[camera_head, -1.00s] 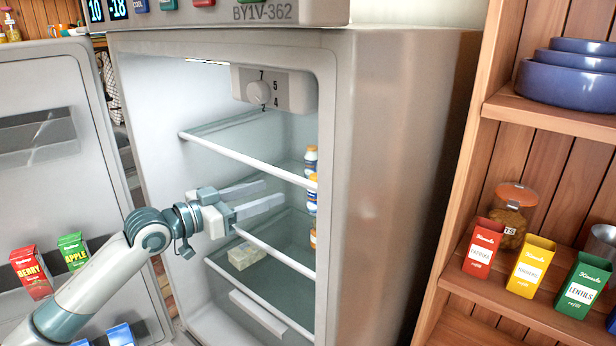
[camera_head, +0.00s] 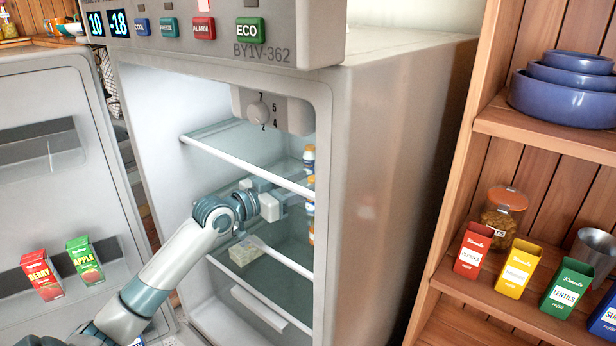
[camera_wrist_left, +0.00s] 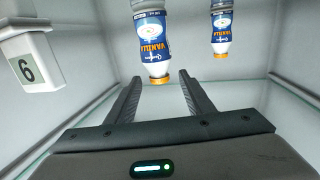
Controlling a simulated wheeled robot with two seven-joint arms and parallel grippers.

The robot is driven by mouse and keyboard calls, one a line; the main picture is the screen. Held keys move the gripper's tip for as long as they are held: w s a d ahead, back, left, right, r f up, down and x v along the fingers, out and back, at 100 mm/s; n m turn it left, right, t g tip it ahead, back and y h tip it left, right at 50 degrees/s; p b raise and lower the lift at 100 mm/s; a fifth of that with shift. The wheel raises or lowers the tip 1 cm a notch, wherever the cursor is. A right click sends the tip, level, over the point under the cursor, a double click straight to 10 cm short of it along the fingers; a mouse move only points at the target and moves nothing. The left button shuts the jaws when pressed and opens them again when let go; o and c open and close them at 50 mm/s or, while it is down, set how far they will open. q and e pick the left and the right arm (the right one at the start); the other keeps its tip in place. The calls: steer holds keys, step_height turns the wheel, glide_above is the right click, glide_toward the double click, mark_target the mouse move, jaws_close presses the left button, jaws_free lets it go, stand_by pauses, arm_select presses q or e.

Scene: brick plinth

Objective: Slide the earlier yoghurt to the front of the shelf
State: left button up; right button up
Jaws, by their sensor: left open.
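Yoghurt bottles with orange caps stand at the right inside the fridge in the head view: one higher up (camera_head: 309,158), one lower (camera_head: 311,188) and one lower still (camera_head: 311,235). The left wrist view shows a nearer vanilla bottle (camera_wrist_left: 153,38) and a farther one (camera_wrist_left: 221,28) to its right. Date marks are not readable. My left gripper (camera_wrist_left: 160,78) is open, with the nearer bottle's cap showing between its fingertips; I cannot tell whether they touch. In the head view the left gripper (camera_head: 283,196) reaches inside the fridge, its fingertips hard to make out. My right gripper is not in view.
Glass shelves with white front rails (camera_head: 245,164) lie above and below my left gripper. A pale block (camera_head: 243,253) sits on the lower shelf. The open door (camera_head: 40,205) at left holds cartons.

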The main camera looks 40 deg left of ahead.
arm_select(q)
steer(key=shift+w+d, duration=0.2)
steer(key=shift+w, duration=0.4)
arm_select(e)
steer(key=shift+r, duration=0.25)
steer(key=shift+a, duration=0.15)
arm_select(q)
steer(key=c, duration=1.2)
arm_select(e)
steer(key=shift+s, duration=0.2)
